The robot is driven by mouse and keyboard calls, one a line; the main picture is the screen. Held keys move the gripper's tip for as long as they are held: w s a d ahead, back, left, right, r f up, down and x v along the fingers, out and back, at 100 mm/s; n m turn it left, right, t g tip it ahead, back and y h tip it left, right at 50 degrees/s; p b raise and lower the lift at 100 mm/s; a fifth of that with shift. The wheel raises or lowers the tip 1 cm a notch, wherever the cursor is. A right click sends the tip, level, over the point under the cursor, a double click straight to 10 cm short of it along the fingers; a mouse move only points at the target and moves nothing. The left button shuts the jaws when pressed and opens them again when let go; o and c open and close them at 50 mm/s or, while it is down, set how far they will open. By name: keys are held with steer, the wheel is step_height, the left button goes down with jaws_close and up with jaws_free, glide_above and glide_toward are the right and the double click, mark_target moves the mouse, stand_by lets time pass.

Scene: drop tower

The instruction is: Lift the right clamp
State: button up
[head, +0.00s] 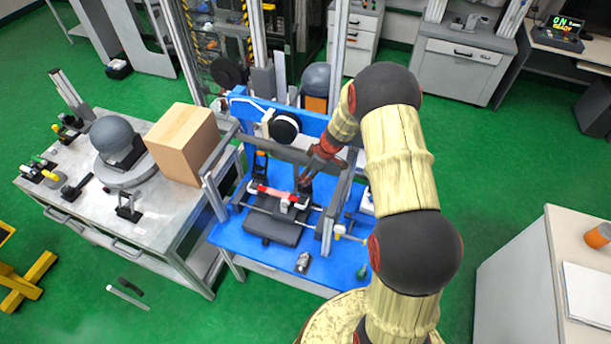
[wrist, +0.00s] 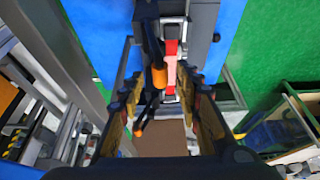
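A red and white bar (head: 275,194) lies across a dark fixture on the blue bench (head: 226,234); it also shows in the wrist view (wrist: 171,64). The wrist view shows two black clamp levers with orange grips. The nearer one, which I take as the right clamp (wrist: 159,75), lies beside the bar, in front of the space between my fingers. The other clamp (wrist: 139,128) is lower in that view; in the head view its orange grip (head: 260,158) stands at the left.
Grey frame rails (head: 325,232) surround the fixture. A cardboard box (head: 184,143) and a grey dome (head: 114,138) stand on the left table. A small metal part (head: 302,262) and a green-tipped tool (head: 362,271) lie on the bench's front part.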

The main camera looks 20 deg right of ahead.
steer(key=shift+w+a+f, duration=0.1)
steer(key=shift+f, duration=0.15)
steer(key=shift+c, duration=0.7)
steer(key=c, duration=0.7)
jaws_close()
